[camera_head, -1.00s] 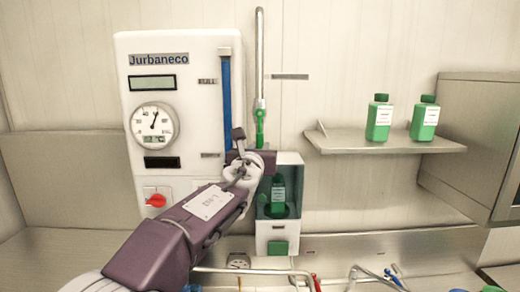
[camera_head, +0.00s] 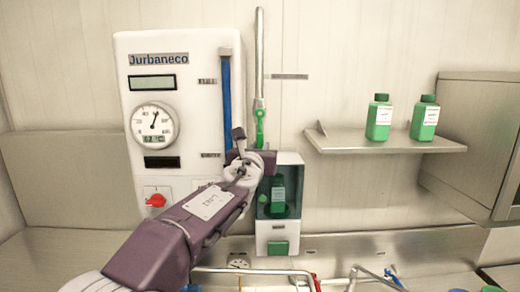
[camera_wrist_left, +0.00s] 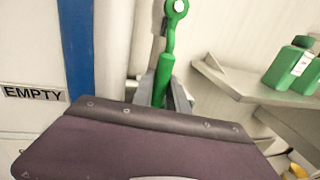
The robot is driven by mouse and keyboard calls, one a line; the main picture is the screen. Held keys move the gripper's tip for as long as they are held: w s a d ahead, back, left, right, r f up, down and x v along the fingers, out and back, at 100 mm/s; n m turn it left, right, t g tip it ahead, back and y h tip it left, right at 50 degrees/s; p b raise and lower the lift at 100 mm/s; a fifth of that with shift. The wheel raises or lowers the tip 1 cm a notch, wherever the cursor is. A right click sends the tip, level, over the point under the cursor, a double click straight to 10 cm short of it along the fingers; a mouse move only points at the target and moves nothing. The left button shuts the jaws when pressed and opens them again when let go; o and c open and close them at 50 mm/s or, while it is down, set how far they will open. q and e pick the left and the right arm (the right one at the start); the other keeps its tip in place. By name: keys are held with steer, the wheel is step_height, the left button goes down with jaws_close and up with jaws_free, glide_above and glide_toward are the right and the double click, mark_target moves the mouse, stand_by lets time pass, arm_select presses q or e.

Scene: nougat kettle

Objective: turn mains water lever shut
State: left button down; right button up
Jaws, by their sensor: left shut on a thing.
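The mains water lever (camera_head: 260,124) is green and hangs straight down, in line with the thin grey vertical pipe (camera_head: 260,60). In the left wrist view the lever (camera_wrist_left: 168,52) runs from a round pivot at the top down into the jaws. My left gripper (camera_head: 248,145) reaches up from the lower left to the lever's lower end. In the left wrist view the gripper (camera_wrist_left: 165,92) is shut on the lever, one grey finger on each side. The lever's lower tip is hidden by the gripper. My right gripper is not in view.
The white Jurbaneco panel (camera_head: 190,95) with a gauge, red knob (camera_head: 155,200) and blue level strip (camera_head: 226,100) stands left. A dispenser (camera_head: 278,222) with a green bottle is just below right. A shelf (camera_head: 385,145) holds two green bottles at right.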

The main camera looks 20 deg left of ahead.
arm_select(q)
steer(key=shift+d+f, duration=0.1)
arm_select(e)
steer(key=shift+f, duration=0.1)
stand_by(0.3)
